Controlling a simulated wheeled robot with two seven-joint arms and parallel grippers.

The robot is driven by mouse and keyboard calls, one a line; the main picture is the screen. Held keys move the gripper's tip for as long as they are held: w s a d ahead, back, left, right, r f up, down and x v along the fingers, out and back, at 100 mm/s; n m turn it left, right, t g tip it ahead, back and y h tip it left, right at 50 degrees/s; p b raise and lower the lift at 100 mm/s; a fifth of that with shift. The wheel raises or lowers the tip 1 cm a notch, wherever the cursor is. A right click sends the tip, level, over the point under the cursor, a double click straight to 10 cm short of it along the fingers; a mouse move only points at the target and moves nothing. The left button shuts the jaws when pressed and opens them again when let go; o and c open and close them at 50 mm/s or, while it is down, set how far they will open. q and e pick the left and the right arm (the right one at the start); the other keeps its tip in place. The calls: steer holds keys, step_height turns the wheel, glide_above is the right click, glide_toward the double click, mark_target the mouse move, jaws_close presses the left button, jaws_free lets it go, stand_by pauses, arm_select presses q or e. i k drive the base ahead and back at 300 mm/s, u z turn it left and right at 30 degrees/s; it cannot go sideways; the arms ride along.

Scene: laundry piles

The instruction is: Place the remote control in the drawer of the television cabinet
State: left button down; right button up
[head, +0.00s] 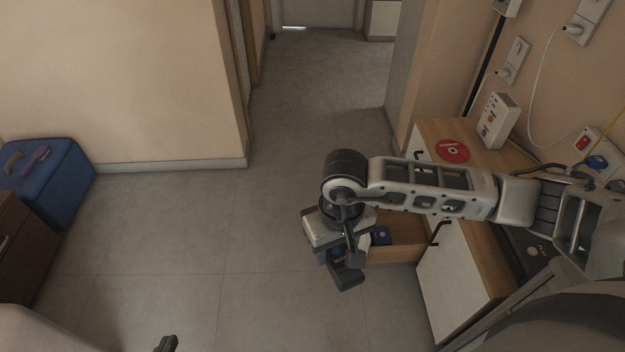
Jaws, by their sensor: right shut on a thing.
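The television cabinet (470,268) stands at the right, with a wooden top and pale fronts. A wooden drawer (402,254) sticks out of it to the left, pulled open, with a small dark blue item (382,236) inside. My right gripper (348,268) is at the outer end of this drawer, shut, apparently on the drawer's handle; the handle itself is hidden by the fingers. Of my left gripper (167,344) only a dark tip shows at the bottom edge, so its opening cannot be told. I cannot make out the remote control.
On the cabinet top are a red disc (453,151), a white box (497,121) and a dark device (528,248). Cables and sockets line the right wall. A blue box (48,180) and a brown cabinet (24,248) stand at the left. The middle floor is clear.

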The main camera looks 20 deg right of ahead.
mark_target(383, 214)
steer(key=u, duration=0.1)
steer(key=i, duration=2.25)
steer(key=z, duration=1.6)
steer(key=i, duration=1)
steer(key=z, duration=0.85)
